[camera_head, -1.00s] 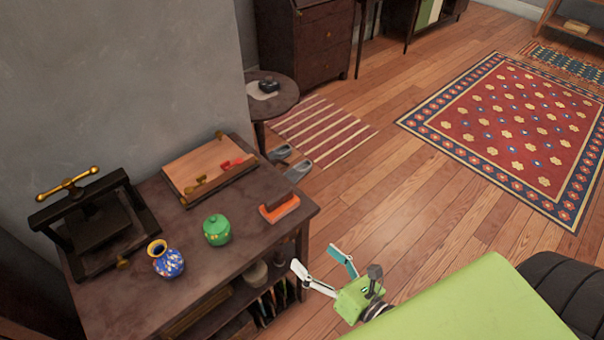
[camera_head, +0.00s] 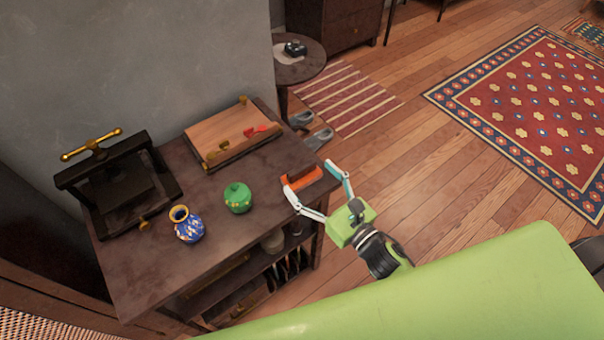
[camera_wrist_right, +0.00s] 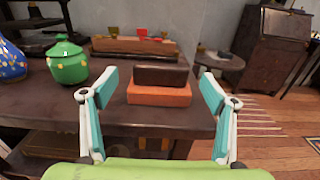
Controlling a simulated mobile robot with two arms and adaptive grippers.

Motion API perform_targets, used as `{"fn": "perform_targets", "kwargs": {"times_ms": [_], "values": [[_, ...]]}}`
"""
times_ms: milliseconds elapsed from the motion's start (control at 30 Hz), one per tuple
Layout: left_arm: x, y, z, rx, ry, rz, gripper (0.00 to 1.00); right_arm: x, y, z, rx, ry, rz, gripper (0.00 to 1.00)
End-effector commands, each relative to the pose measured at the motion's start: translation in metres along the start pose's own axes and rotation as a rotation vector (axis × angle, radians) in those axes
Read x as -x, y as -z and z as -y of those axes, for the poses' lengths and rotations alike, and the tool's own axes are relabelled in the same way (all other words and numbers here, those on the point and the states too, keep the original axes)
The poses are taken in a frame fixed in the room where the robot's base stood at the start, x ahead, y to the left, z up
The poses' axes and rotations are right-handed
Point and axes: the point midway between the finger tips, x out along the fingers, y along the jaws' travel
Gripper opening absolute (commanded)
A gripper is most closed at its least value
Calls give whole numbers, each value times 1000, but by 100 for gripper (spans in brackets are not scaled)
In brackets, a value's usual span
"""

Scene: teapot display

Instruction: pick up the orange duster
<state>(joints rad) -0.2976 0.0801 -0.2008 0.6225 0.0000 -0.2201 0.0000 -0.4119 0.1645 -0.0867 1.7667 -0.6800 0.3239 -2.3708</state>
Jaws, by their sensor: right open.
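The orange duster (camera_head: 301,181), an orange block with a dark brown upper part, lies near the right corner of the dark wooden cabinet top (camera_head: 140,265). My right gripper (camera_head: 310,179) is open at the cabinet's edge, its two fingers pointing toward the duster with one on each side. In the right wrist view the duster (camera_wrist_right: 160,96) sits centred between the spread fingers (camera_wrist_right: 157,80), slightly beyond them, with no clear contact. Its brown part (camera_wrist_right: 162,75) shows above the orange part. My left gripper is in no view.
A green lidded pot (camera_head: 238,199) and a blue vase (camera_head: 187,226) stand left of the duster. A wooden board (camera_head: 226,136) with small red and brass pieces lies behind it, and a black press (camera_head: 118,190) stands farther left. Floor (camera_head: 420,170) right of the cabinet is open.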

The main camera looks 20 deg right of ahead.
Motion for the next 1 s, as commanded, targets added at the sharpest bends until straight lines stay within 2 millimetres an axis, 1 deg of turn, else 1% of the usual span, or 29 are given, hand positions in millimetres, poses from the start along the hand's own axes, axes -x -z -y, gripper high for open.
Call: {"fn": "perform_targets", "kwargs": {"times_ms": [33, 100, 233, 333, 533, 567, 600, 667, 700, 1000], "values": [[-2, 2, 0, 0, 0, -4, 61, -10, 2, 1, 1, 0, 3, 78], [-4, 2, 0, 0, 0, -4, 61, -21, 5, 2, 1, -1, 2, 78], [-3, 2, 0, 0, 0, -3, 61, -36, 4, 2, 0, 1, 1, 78], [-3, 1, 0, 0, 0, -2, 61, -41, 4, 1, 0, 0, 0, 78], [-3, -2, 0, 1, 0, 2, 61, -41, 5, 1, -1, 0, 0, 78], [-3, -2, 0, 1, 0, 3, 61, -41, 5, 1, -1, 0, 0, 73], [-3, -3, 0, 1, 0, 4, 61, -41, 5, 1, -1, 1, 0, 63], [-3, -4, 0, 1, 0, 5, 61, -41, 5, 1, -1, 1, 0, 47], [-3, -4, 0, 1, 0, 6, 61, -41, 5, 2, -1, 1, 0, 37], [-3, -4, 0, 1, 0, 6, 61, -41, 4, 2, 0, 1, 0, 36]]}}
